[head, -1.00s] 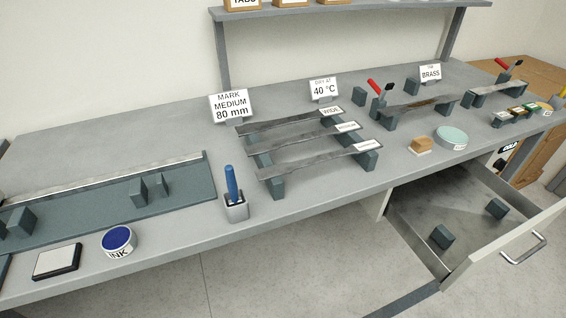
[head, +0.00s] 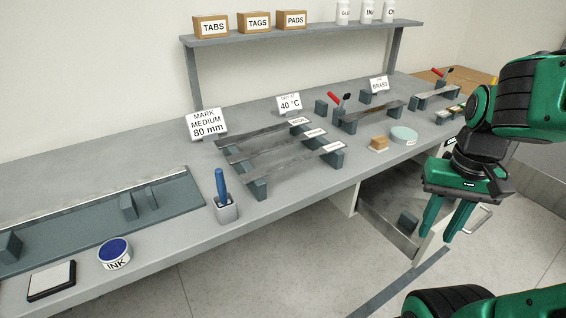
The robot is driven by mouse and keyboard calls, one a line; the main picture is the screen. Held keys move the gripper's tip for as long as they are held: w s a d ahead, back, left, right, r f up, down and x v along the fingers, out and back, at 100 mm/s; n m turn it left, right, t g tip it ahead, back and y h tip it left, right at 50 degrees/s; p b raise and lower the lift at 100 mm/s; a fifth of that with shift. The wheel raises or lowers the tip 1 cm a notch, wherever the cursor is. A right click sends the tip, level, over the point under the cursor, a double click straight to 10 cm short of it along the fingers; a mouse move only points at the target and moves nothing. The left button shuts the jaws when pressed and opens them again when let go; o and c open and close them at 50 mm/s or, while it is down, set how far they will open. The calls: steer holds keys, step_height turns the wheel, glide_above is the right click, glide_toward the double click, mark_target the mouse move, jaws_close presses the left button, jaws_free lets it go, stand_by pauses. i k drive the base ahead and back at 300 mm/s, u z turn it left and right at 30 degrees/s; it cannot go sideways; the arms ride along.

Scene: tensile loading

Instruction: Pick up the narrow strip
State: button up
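Three grey metal strips lie side by side on two dark supports on the bench. The back strip (head: 262,134) has a tag that seems to read WIDE, and the middle strip (head: 270,146) has a tag too small to read surely. The front strip (head: 290,165) also carries a white tag (head: 333,147), too small to read; by its place it may be the narrow one. My gripper (head: 438,239) is at the right, pointing down, with its two green fingers apart and nothing between them. It is off the bench front, well right of the strips.
A sign for marking medium at 80 mm (head: 206,124) and a 40 °C sign (head: 289,104) stand behind the strips. A blue-handled tool in a holder (head: 222,190) stands left. A shelf (head: 300,33) spans the back.

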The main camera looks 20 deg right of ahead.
mark_target(254, 176)
steer(key=k, duration=1.1)
steer(key=z, duration=0.1)
steer(key=i, duration=1.1)
steer(key=u, duration=0.75)
steer(key=i, duration=0.45)
steer(key=u, duration=0.35)
